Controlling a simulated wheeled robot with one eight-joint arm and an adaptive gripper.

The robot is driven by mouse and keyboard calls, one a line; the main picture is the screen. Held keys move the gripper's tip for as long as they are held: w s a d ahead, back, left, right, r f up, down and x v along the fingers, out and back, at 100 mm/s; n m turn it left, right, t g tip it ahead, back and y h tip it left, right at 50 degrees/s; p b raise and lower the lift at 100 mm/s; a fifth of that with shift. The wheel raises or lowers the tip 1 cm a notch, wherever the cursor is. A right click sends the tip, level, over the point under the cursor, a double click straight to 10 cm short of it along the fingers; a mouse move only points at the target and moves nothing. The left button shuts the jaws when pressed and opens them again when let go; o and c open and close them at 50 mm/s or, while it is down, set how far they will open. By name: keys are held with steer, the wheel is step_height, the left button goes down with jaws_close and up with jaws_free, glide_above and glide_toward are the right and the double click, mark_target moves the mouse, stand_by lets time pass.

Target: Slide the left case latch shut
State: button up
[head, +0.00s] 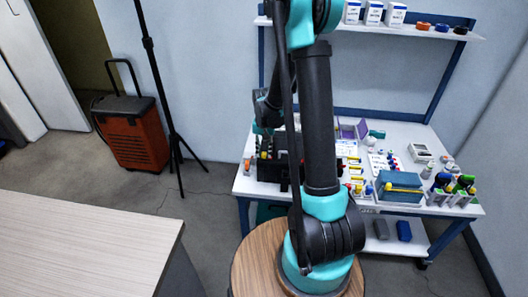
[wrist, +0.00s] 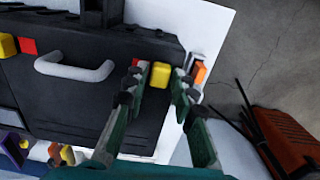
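A black case (wrist: 110,45) with a pale grey handle (wrist: 75,68) fills much of the wrist view. A yellow latch (wrist: 159,75) sits near the case's right end in that view, the end toward the orange cart. My gripper (wrist: 161,80) is open, with one finger on each side of this latch. Gaps show on both sides; whether a finger touches it, I cannot tell. A second yellow latch (wrist: 8,46) is at the left edge, beside a red patch (wrist: 29,46). In the head view the dark case (head: 268,170) is partly hidden by my arm.
The case stands on a white workbench (head: 350,208) crowded with small parts and a blue box (head: 400,187). An orange block (wrist: 199,72) lies just beyond the right finger. The orange cart (head: 136,138) and a black tripod stand left of the bench.

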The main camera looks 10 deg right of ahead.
jaws_close()
steer(key=shift+s+d, duration=0.2)
steer(key=shift+d, duration=0.45)
steer(key=shift+s+d, duration=0.2)
steer(key=shift+d, duration=0.4)
steer(key=shift+o, duration=2.3)
jaws_free()
steer(key=shift+d, duration=0.1)
step_height(320, 180, up, 8)
